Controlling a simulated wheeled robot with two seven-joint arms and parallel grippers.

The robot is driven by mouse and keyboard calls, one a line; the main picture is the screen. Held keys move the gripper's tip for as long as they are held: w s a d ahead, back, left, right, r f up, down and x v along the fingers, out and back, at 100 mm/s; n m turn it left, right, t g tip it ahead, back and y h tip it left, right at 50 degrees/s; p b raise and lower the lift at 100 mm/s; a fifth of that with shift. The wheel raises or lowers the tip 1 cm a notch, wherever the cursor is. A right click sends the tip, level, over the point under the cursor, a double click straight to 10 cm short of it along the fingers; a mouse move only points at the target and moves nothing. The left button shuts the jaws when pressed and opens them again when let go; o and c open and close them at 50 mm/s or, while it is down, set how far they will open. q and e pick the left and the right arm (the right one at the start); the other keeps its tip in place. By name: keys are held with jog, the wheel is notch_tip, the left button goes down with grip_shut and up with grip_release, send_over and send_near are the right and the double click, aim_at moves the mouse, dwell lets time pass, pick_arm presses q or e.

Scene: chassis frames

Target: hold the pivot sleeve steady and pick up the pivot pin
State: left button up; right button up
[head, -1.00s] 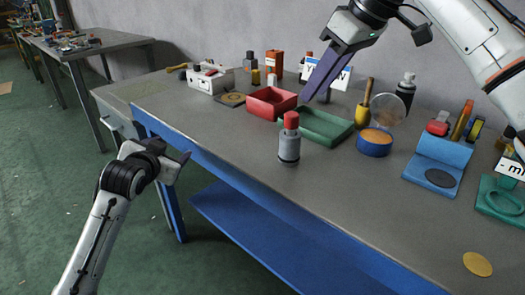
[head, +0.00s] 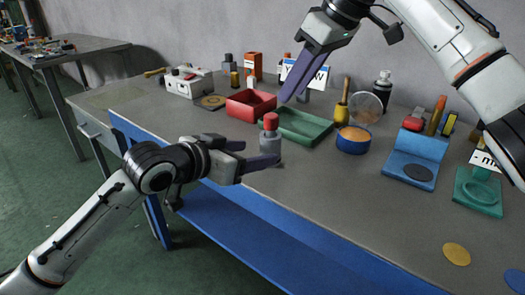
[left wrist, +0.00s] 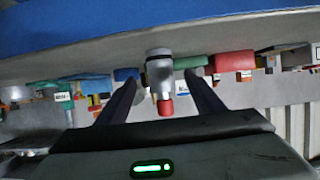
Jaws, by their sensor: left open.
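The grey pivot sleeve (head: 270,145) stands upright near the table's front edge. My right gripper (head: 290,95) points down above the green tray, apart from the pin; only one purple finger shows clearly.
A green tray (head: 318,138) and a red tray (head: 236,110) lie behind the sleeve. A blue round tin (head: 352,146) and a blue hinged case (head: 397,170) stand to the right.

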aim_at(264, 151)
pick_arm(q)
jog(key=x, duration=0.8)
jog(key=c, duration=1.3)
pick_arm(e)
jog(key=shift+o, duration=0.5)
